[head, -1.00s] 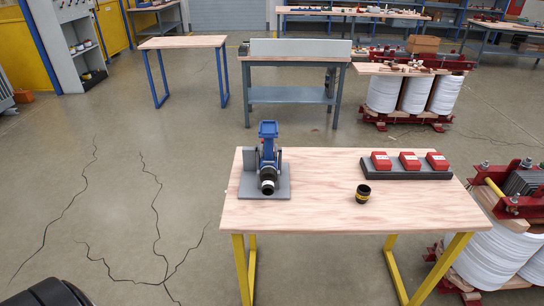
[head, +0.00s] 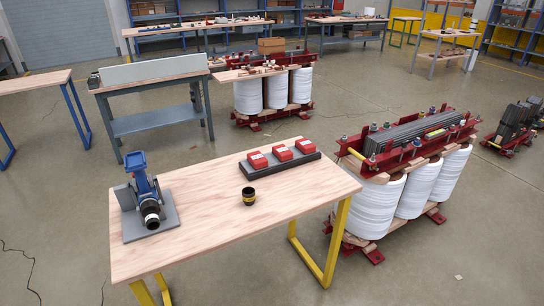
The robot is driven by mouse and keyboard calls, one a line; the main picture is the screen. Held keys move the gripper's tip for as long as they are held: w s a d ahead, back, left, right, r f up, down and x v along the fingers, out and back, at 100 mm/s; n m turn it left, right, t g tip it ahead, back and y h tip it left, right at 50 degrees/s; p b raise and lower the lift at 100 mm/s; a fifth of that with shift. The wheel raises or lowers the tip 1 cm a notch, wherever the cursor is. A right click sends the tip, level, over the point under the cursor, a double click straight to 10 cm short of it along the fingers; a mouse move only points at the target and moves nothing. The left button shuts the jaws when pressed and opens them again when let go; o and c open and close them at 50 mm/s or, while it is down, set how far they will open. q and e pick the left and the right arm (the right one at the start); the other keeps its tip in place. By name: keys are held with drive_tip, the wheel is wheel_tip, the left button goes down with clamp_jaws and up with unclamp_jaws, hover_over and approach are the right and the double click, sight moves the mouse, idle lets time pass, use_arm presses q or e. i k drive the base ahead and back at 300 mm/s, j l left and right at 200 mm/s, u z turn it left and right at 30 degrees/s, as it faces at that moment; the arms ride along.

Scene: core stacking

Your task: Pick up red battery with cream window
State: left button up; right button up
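Three red batteries stand in a row in a dark grey holder (head: 262,172) at the back right of a wooden table with yellow legs (head: 200,232). They are the left battery (head: 257,160), the middle battery (head: 282,153) and the right battery (head: 305,146). Each has a small pale patch on its face, too small to tell which one has a cream window. Neither of my grippers is in view.
On the same table, a blue and black tool (head: 147,195) stands on a grey plate at the left, and a black and yellow ring-like part (head: 249,197) is near the middle. A red-framed transformer with white coils (head: 418,190) stands close to the table's right. Open floor lies in front right.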

sight(281, 152)
drive_tip(key=i+l+u, duration=0.65)
drive_tip(key=i+l, duration=0.2)
drive_tip(key=l, duration=0.1)
